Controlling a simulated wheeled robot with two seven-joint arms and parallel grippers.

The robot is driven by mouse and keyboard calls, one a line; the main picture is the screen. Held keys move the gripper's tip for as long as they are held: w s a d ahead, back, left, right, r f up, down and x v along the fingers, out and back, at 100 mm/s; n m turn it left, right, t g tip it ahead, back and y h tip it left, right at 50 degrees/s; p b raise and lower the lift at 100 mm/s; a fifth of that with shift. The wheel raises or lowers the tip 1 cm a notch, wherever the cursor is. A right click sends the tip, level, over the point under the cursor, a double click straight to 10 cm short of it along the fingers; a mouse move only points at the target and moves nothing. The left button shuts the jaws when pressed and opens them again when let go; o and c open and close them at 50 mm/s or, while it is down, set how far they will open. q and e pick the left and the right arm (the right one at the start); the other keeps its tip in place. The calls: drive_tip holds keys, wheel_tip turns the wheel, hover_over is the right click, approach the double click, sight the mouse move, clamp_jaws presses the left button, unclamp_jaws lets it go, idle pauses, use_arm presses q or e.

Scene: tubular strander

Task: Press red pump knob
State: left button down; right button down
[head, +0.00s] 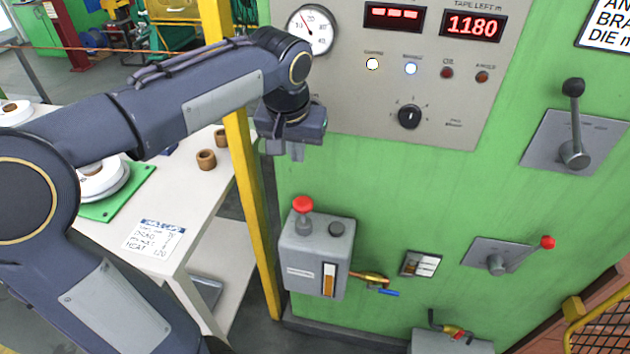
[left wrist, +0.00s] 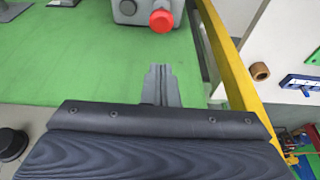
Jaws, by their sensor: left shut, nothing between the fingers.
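The red pump knob (head: 303,204) stands upright on top of a grey pump box (head: 314,262) on the green machine's front. My left gripper (head: 284,150) is above the knob, clearly apart from it, with its fingers pointing down. Its fingers are shut and empty. In the left wrist view, the shut fingers (left wrist: 161,85) point towards the red knob (left wrist: 161,20), with a gap between. The grey box (left wrist: 133,10) is partly cut off at the top there. My right gripper is in neither view.
A yellow post (head: 252,190) stands left of the pump box. A white table (head: 200,215) with brown spools (head: 206,159) and a paper sheet is further left. The control panel (head: 350,100) is behind the gripper. A red-tipped lever (head: 547,243) sticks out at right.

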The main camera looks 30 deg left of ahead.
use_arm(q)
drive_tip(key=shift+s, duration=0.15)
approach(302, 204)
drive_tip(key=w+f, duration=0.2)
drive_tip(key=f, duration=0.1)
drive_tip(key=w+a+f, duration=0.1)
drive_tip(key=shift+w+f, duration=0.1)
drive_tip(key=shift+f, duration=1.05)
wheel_tip(302, 204, down, 4)
drive_tip(key=b, duration=0.3)
drive_tip(key=shift+d+f, duration=0.1)
drive_tip(key=shift+f, duration=0.05)
